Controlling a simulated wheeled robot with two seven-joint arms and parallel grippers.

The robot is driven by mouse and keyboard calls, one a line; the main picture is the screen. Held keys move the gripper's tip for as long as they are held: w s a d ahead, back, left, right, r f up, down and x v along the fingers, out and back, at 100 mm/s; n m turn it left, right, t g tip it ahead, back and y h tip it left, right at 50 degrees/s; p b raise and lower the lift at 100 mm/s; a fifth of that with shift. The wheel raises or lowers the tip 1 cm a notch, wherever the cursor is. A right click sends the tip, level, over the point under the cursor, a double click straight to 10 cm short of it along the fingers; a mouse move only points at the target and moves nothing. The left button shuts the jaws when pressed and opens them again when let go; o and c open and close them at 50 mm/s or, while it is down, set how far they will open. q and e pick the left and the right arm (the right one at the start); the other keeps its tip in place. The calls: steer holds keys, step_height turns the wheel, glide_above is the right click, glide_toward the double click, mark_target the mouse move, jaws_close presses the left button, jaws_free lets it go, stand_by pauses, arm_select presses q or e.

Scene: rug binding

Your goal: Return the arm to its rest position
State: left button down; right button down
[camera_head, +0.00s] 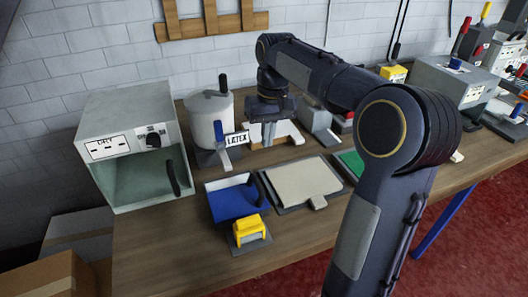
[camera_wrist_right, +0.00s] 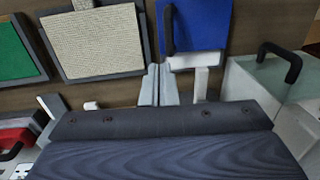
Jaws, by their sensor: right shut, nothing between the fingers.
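My right arm reaches across the workbench in the head view. My right gripper (camera_head: 268,132) hangs over the back of the bench, just right of the white pot with the LATEX label (camera_head: 236,139). In the right wrist view its two fingers (camera_wrist_right: 155,85) are together with nothing between them. A beige rug piece on a dark board (camera_head: 302,180) lies in front of it, and also shows in the wrist view (camera_wrist_right: 95,42). My left gripper is in neither view.
A grey open-fronted oven (camera_head: 128,105) stands left. A blue tray (camera_head: 232,203) and a yellow block (camera_head: 248,229) sit at the front. A green pad (camera_head: 351,161) lies partly behind my arm. Grey machines (camera_head: 455,80) crowd the right. Bare wood shows at the front left.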

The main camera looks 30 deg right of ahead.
steer(key=shift+s+d+r, duration=0.1)
steer(key=shift+d+r, duration=0.1)
steer(key=shift+r, duration=0.9)
steer(key=s+a+f+t+y, duration=0.1)
steer(key=s+a+f, duration=0.2)
steer(key=s, duration=0.4)
steer(key=s+a+f+t+y, duration=0.1)
steer(key=s+a+f+t, duration=0.1)
steer(key=s+a, duration=0.4)
steer(key=s+a+f+n+t, duration=0.1)
steer(key=s+a+f, duration=0.3)
steer(key=s, duration=0.4)
steer(key=shift+s+a+f+t+y, duration=0.15)
steer(key=shift+a+f+t+y, duration=0.25)
steer(key=shift+f+t, duration=0.25)
